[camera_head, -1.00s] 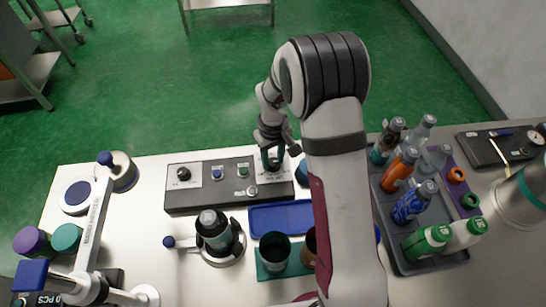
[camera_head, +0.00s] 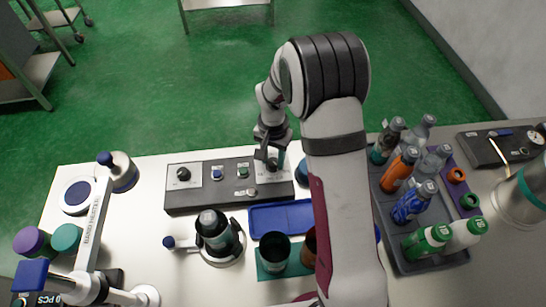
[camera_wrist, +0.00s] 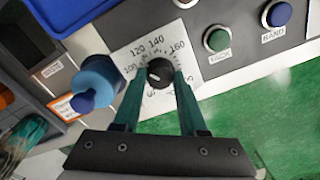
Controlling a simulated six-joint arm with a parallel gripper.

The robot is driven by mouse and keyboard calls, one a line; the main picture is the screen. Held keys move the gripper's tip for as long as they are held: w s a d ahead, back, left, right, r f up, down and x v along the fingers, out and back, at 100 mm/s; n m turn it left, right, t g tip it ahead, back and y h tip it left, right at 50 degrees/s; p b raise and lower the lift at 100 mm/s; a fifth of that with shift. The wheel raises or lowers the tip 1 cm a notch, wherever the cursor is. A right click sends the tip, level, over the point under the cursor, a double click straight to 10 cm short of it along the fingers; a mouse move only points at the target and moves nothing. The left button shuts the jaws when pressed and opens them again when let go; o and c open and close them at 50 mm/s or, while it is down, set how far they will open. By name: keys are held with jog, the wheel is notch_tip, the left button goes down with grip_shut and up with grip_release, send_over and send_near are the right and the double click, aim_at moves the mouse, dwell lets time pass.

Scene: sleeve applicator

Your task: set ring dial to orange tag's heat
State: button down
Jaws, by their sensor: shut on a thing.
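The ring dial's black knob (camera_wrist: 160,72) sits on a white scale plate (camera_wrist: 128,52) marked 100, 120, 140 and 160 in the wrist view. My gripper (camera_wrist: 160,80) has its two teal fingers on either side of the knob and is shut on it. In the head view my gripper (camera_head: 269,160) is at the right end of the black control box (camera_head: 225,194), partly covering the dial. The knob's pointer is too small to read for certain. An orange-edged tag (camera_wrist: 63,107) is at the left in the wrist view; its writing is not legible.
A blue knobbed part (camera_wrist: 97,85) stands close left of the fingers in the wrist view. Green (camera_wrist: 217,39) and blue (camera_wrist: 278,14) buttons lie to the right. In the head view a second dial (camera_head: 183,174) is at the box's left end, and a bottle tray (camera_head: 400,255) stands right.

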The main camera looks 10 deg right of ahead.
aim_at(273, 161)
jog(key=shift+m, duration=1.2)
jog(key=shift+c, duration=2.2)
grip_release()
notch_tip(273, 161, up, 16)
jog(key=shift+f, duration=0.1)
